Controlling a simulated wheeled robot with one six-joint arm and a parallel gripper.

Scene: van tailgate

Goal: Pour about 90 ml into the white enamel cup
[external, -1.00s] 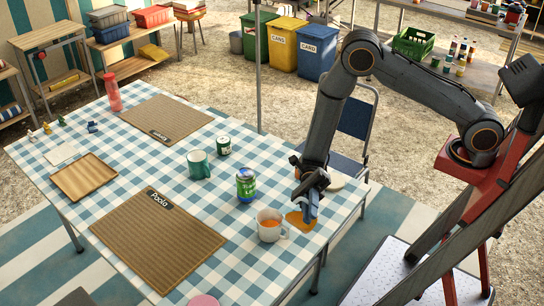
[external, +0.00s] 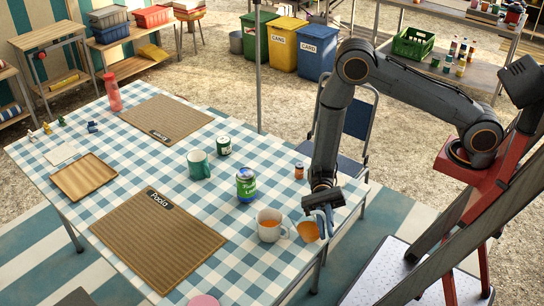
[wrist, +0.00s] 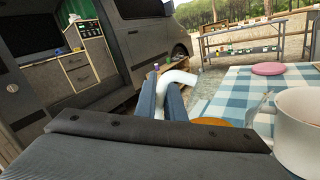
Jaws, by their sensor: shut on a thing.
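The white enamel cup (external: 262,231) stands upright near the front right edge of the checked table, with orange liquid inside. It also shows large at the right of the wrist view (wrist: 302,135). My gripper (external: 328,222) is just right of the cup, shut on the white handle (wrist: 176,82) of a pale jug (external: 304,220). Orange liquid (external: 309,232) shows in the jug. The jug is close beside the cup; I cannot tell its exact tilt or whether liquid is flowing. Much of the jug is hidden in the wrist view.
A woven placemat (external: 155,240) lies left, and a pink disc (external: 204,300) at the front edge.

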